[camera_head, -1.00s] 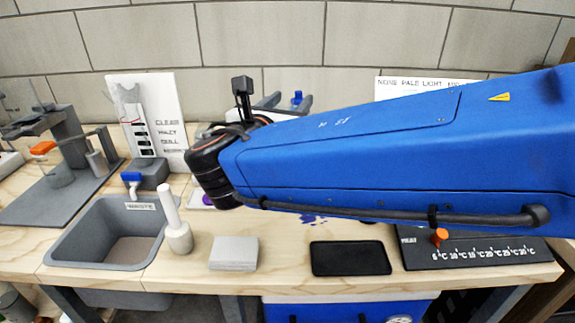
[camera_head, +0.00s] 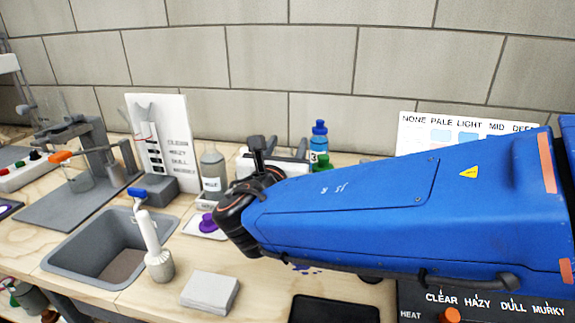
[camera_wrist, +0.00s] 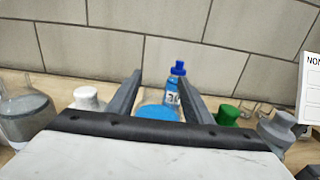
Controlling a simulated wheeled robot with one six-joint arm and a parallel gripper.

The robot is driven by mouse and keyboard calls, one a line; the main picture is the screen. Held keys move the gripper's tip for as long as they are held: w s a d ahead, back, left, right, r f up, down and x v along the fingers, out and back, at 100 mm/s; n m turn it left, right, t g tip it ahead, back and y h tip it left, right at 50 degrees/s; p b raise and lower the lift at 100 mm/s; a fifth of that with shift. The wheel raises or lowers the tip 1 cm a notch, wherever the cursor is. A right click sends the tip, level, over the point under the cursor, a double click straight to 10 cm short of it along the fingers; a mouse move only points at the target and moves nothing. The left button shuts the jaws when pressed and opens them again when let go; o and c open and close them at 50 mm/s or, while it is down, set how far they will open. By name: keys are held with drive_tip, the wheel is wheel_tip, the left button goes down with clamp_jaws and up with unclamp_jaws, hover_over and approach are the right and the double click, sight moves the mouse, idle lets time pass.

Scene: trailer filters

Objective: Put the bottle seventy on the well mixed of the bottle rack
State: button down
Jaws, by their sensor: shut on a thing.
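My gripper (camera_wrist: 160,98) shows in the wrist view, its two grey fingers on either side of a round blue-topped thing (camera_wrist: 158,112). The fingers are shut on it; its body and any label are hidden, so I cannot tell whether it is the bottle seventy. Beyond the fingers stands a blue-capped bottle (camera_wrist: 178,84) with a partly covered number label. It also shows in the head view (camera_head: 319,142), behind my arm, with a "3" visible. I cannot make out the bottle rack or a "well mixed" mark; my arm hides much of that area.
A grey bottle (camera_head: 212,172) stands left of my wrist. A grey sink (camera_head: 75,262), a white upright tool (camera_head: 152,245) and a white block (camera_head: 210,292) are at the front left. A green cap (camera_wrist: 227,115) is right of the fingers. A colour chart (camera_head: 420,140) stands behind my arm.

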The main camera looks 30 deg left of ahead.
drive_tip(key=shift+f, duration=1.95)
drive_tip(key=c, duration=1.2)
unclamp_jaws()
drive_tip(key=shift+f, duration=0.15)
drive_tip(key=shift+s, duration=0.1)
drive_tip(key=v, duration=1.2)
